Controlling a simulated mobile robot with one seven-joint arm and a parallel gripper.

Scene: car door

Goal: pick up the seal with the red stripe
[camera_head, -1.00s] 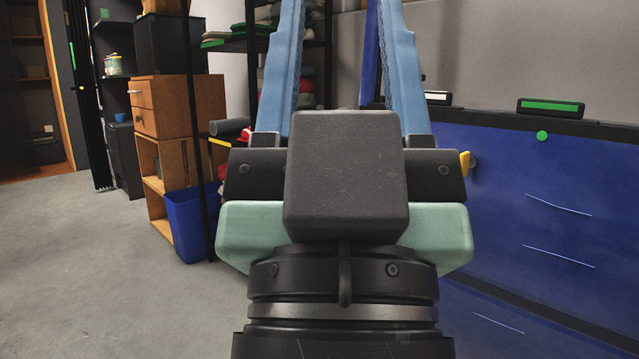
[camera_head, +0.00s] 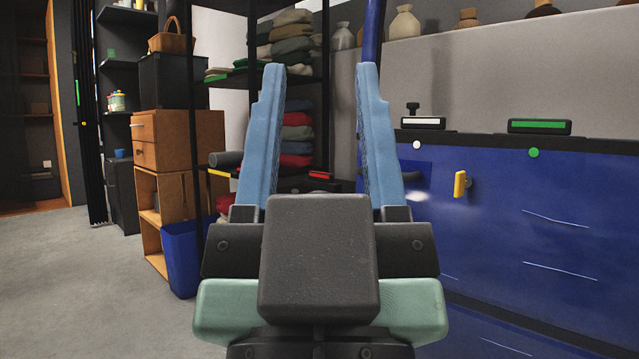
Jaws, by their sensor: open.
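A dark seal with a red stripe (camera_head: 321,174) shows between my two fingers, in the gap beyond them; its lower part is hidden behind my gripper. My gripper (camera_head: 320,72) is open and empty, with its blue fingers pointing up in the picture and spread wide. I cannot tell how far the red-striped seal is from the fingers. Two like dark pieces sit on the top edge of the blue car door panel (camera_head: 575,230) at the right: one with a white stripe (camera_head: 422,122) and one with a green stripe (camera_head: 540,126).
A yellow handle (camera_head: 460,184) juts from the blue panel, right of my gripper. A black rack with folded cloths (camera_head: 293,40) stands behind the fingers. A wooden cabinet (camera_head: 170,150) and a blue bin (camera_head: 185,255) stand left. The grey floor (camera_head: 80,290) at left is clear.

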